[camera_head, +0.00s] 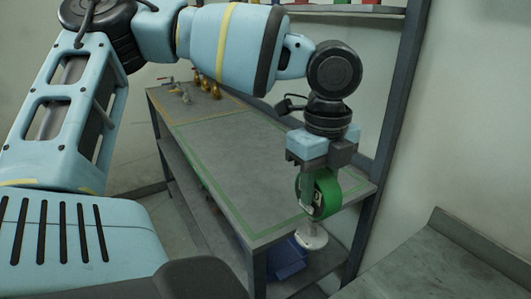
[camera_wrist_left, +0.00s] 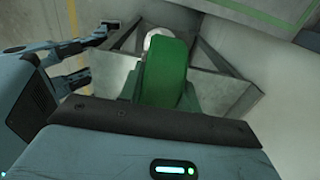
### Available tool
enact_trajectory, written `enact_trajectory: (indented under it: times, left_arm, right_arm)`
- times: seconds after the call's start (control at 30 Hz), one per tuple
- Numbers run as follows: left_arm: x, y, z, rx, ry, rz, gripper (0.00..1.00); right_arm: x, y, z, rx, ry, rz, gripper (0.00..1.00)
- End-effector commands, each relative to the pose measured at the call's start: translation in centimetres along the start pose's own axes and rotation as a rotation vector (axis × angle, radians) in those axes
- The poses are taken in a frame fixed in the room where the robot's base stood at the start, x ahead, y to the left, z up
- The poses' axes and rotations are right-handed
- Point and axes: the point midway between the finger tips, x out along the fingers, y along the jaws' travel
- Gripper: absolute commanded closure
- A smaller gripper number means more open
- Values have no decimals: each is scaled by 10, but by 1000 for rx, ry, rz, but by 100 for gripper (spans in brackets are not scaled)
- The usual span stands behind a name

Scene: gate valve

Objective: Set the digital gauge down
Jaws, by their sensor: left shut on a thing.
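The digital gauge (camera_head: 327,193) is a round green body with a dark, pale-marked face. It hangs below my left gripper (camera_head: 314,178), which is shut on it. The gauge is beyond the near right corner of the workbench top (camera_head: 225,165) in the picture, and I cannot tell its height over the bench.
Green tape outlines a large empty area on the bench. Brass fittings (camera_head: 205,85) stand in a yellow-taped area at the far left end. A blue bin (camera_head: 287,260) is on the lower shelf. A dark post (camera_head: 395,120) stands at right, near another grey surface (camera_head: 450,260).

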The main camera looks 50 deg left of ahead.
Motion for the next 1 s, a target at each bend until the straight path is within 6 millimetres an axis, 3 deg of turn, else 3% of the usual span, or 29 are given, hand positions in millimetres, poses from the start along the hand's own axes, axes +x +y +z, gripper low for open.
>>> enact_trajectory:
  times: [0.6, 0.77, 1.0]
  left_arm:
    - [10, -61, 114, -9, -1, -3, 100]
    - [12, -69, 128, -5, -1, -2, 100]
    - [13, -70, 131, -3, -1, -2, 100]
  right_arm:
    - [-7, 0, -12, -1, 18, 1, 54]
    - [-8, 0, -12, -1, 18, 2, 54]
    - [-8, 0, -11, -1, 17, 2, 54]
